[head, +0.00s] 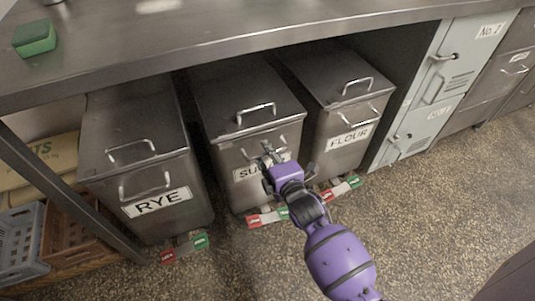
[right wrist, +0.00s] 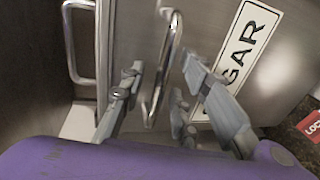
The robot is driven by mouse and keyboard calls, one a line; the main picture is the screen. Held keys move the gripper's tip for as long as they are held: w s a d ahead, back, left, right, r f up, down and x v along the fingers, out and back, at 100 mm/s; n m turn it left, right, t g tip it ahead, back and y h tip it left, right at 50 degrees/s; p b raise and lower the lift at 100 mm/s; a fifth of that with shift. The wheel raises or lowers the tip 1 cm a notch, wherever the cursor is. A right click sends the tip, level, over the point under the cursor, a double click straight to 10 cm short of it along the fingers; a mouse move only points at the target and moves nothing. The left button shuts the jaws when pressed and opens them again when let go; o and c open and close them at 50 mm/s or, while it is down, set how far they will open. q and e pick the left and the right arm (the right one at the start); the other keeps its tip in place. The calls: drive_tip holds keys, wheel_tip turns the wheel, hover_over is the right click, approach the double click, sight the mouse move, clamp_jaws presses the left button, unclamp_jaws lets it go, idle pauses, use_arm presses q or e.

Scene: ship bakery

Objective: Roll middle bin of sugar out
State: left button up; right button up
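The middle bin (head: 237,93) is grey metal with a partly covered sugar label (head: 246,173); it stands under the counter between two others. Its front handle (head: 250,151) is a metal bar below the lid handle (head: 256,112). My right gripper (head: 270,155) is at the bin's front, near that handle. In the right wrist view the gripper (right wrist: 165,92) is open, with the handle (right wrist: 172,60) between its spread fingers, and the label (right wrist: 245,45) is beside it. Below the bin are a red tab (head: 262,219) and a green tab (head: 284,214). My left gripper is not in view.
The rye bin (head: 118,112) stands to the left and the flour bin (head: 322,70) to the right. The counter (head: 230,35) overhangs all three. A table leg and crates (head: 22,240) are at the left. The speckled floor (head: 420,215) in front is clear.

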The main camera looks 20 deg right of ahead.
clamp_jaws()
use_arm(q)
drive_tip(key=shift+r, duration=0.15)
use_arm(e)
drive_tip(key=shift+s, duration=0.15)
